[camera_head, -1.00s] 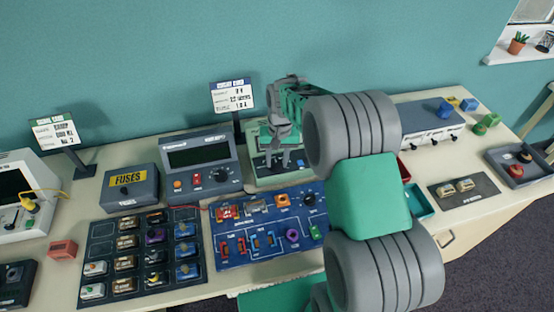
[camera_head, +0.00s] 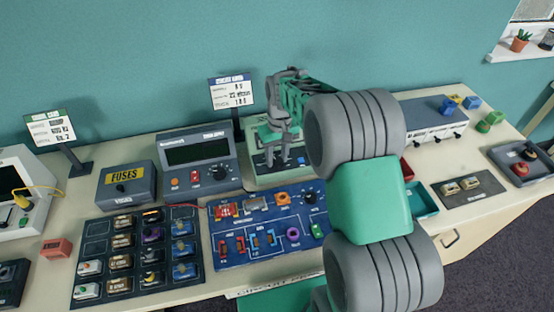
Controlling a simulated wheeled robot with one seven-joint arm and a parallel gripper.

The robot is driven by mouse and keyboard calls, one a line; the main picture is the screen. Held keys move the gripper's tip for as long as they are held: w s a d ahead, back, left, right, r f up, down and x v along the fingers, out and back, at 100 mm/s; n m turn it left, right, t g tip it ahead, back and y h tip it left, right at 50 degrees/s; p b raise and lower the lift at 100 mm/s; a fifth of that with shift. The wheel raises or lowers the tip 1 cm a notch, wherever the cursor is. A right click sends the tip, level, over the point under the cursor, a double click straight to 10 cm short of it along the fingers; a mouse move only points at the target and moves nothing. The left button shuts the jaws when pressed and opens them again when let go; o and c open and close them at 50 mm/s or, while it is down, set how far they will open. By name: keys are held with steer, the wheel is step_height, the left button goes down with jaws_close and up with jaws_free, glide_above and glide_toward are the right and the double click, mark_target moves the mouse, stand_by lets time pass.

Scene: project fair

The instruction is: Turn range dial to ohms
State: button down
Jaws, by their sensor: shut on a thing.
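My gripper (camera_head: 281,160) points down at the dark front panel of a pale green instrument (camera_head: 252,180) at the back middle of the table. Its fingers are shut on a small part at that panel, which I take as the range dial. The fingers hide most of this part, and its pointer and markings cannot be read. A grey meter (camera_head: 196,154) with a blank dark display stands just left of the green instrument. Its own black knob (camera_head: 220,173) is in plain view, apart from my gripper.
A blue circuit board (camera_head: 232,261) lies in front, with a dark parts tray (camera_head: 103,238) to its left. A grey fuse box (camera_head: 127,187) stands at left. A sign (camera_head: 231,92) stands behind. A grey case (camera_head: 430,122) and a teal bin (camera_head: 422,201) are at right.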

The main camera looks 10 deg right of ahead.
mark_target(278, 159)
steer(key=shift+n+b, duration=0.55)
steer(key=shift+n, duration=0.65)
steer(key=shift+r, duration=0.1)
steer(key=c, duration=0.9)
jaws_free()
steer(key=shift+c, duration=0.2)
step_height(278, 159, up, 8)
steer(key=shift+w+d+f+b, duration=0.1)
steer(key=shift+d+f+b, duration=0.05)
steer(key=shift+b, duration=0.6)
